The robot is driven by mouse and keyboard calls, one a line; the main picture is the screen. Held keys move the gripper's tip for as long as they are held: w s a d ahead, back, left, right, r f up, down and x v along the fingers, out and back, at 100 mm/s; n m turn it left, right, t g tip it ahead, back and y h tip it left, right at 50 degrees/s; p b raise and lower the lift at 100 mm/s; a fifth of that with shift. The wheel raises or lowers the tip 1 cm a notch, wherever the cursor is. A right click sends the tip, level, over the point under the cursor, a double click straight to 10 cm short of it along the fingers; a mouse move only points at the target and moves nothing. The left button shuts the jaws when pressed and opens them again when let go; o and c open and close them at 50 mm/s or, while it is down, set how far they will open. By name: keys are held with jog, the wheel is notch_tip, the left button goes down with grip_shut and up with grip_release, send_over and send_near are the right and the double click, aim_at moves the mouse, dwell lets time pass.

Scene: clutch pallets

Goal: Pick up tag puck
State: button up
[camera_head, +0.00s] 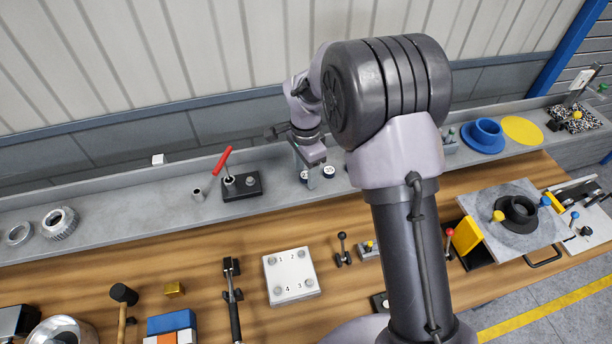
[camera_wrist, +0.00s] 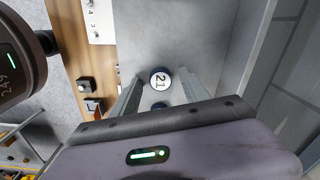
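A round tag puck (camera_wrist: 160,79) with a white top marked 21 and a dark rim sits on the grey ledge in the wrist view. My gripper (camera_wrist: 161,76) is open above the ledge, with one finger on each side of this puck and a gap to both. A second dark puck (camera_wrist: 159,106) shows partly, nearer the gripper body. In the head view my gripper (camera_head: 304,170) points down over the ledge among small pucks. One puck (camera_head: 329,171) there seems marked 35. My arm may hide others.
The grey ledge (camera_head: 120,200) runs along the wall. A black block with a red lever (camera_head: 241,185) stands left of my gripper. A white numbered plate (camera_head: 291,275) lies on the wooden bench, and a blue ring (camera_head: 483,137) sits at right. The ledge's left middle is mostly clear.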

aim_at(305, 175)
grip_shut()
jog(key=shift+w+r, duration=0.1)
jog(key=shift+r, duration=0.35)
notch_tip(305, 175, up, 2)
jog(key=shift+r, duration=0.2)
jog(key=s+d+r+b, duration=0.1)
jog(key=s+d+b, duration=0.2)
jog(key=s, duration=1.3)
jog(key=shift+r, duration=0.35)
